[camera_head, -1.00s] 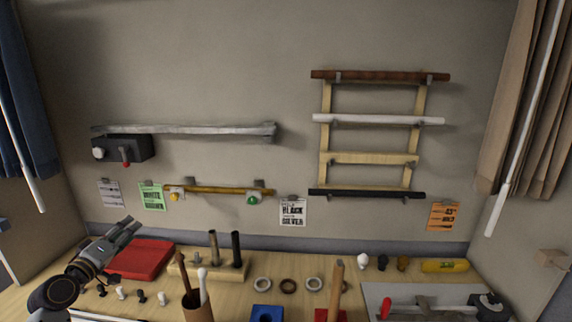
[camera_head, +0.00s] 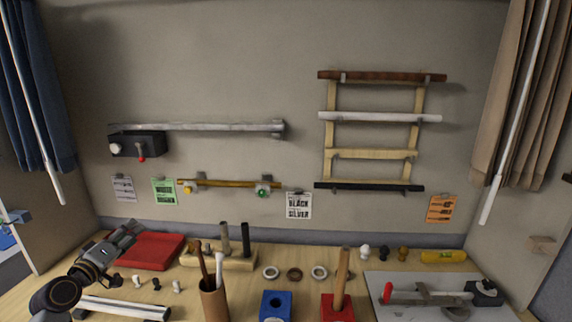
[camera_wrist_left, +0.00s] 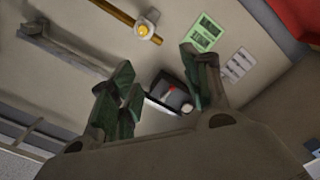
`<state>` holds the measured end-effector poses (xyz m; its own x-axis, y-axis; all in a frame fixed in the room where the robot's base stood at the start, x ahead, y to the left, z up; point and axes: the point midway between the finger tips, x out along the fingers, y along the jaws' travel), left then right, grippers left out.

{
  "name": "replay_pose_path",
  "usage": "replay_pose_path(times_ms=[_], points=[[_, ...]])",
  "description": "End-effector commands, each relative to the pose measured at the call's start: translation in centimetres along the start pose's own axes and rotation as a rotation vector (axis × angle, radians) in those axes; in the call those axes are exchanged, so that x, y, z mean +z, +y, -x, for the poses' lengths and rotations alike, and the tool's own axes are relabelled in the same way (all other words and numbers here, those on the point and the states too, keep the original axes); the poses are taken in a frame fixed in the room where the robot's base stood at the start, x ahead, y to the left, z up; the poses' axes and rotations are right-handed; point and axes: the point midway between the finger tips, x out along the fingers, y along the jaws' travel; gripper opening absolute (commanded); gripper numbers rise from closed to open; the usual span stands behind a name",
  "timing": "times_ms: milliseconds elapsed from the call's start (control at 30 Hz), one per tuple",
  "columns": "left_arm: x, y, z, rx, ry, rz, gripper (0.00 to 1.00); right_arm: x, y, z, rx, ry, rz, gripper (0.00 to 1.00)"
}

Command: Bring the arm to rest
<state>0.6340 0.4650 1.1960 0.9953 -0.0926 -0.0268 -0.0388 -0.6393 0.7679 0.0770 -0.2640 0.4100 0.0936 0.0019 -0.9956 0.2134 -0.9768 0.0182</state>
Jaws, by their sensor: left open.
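My left gripper (camera_head: 122,236) comes in from the lower left in the head view, raised at the front of the red tray (camera_head: 146,251) and overlapping its left part. In the left wrist view the two green-lined fingers (camera_wrist_left: 158,88) stand apart with nothing between them but the wall and the dark box behind. My left gripper is open and empty. My right gripper is not in view.
Below stand a cup (camera_head: 214,299) holding sticks, a wooden block with upright rods (camera_head: 219,260), a blue block (camera_head: 275,306) and a red block (camera_head: 337,308). A grey board (camera_head: 440,300) with a clamp lies right. Racks (camera_head: 372,155) hang on the wall.

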Motion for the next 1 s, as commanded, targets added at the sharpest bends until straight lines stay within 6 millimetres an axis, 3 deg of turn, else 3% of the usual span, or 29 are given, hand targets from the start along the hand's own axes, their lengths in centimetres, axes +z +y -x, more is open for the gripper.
replay_pose_path(times_ms=[367,533,767,1000], points=[[4.8,-0.4,0.5,-0.049,-0.106,-0.085,0.48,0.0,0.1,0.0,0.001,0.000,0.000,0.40],[8.6,-0.8,1.2,-0.086,-0.193,-0.151,0.48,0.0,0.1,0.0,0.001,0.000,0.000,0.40],[16.9,-1.9,3.9,-0.170,-0.392,-0.300,0.48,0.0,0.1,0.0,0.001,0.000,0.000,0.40],[26.1,-3.1,9.6,-0.273,-0.645,-0.488,0.48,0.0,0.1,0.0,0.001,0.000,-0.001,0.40]])
